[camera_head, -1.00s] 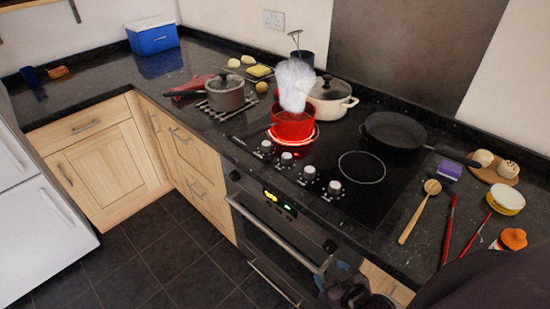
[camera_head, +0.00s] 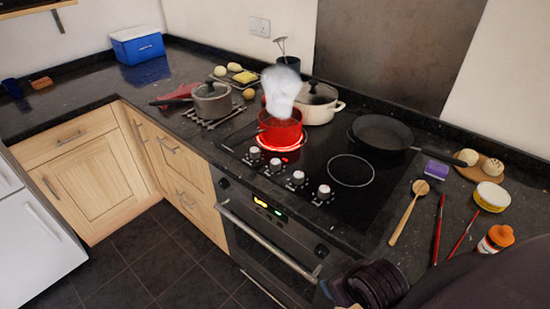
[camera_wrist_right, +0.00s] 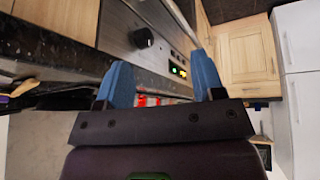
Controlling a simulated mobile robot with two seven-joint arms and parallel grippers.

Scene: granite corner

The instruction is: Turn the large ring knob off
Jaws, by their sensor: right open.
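Several silver knobs with white marks stand in a row on the black hob's front part in the head view: first knob (camera_head: 255,153), second knob (camera_head: 276,165), third knob (camera_head: 298,178) and the nearest knob (camera_head: 324,192). I cannot tell which is the large ring's. A ring (camera_head: 283,142) glows red under a steaming red pot (camera_head: 281,128). My right gripper (camera_wrist_right: 163,80) is open and empty in the right wrist view, in front of the oven panel, its blue fingers apart. My right wrist shows at the head view's bottom; its fingers are not clear there. My left gripper is not in view.
The oven front has a black dial (camera_wrist_right: 143,38), a lit display (camera_head: 269,208) and a long handle (camera_head: 265,243). A black frying pan (camera_head: 382,134) and cream pot (camera_head: 318,103) stand on the hob. A wooden spoon (camera_head: 408,212) lies to its right.

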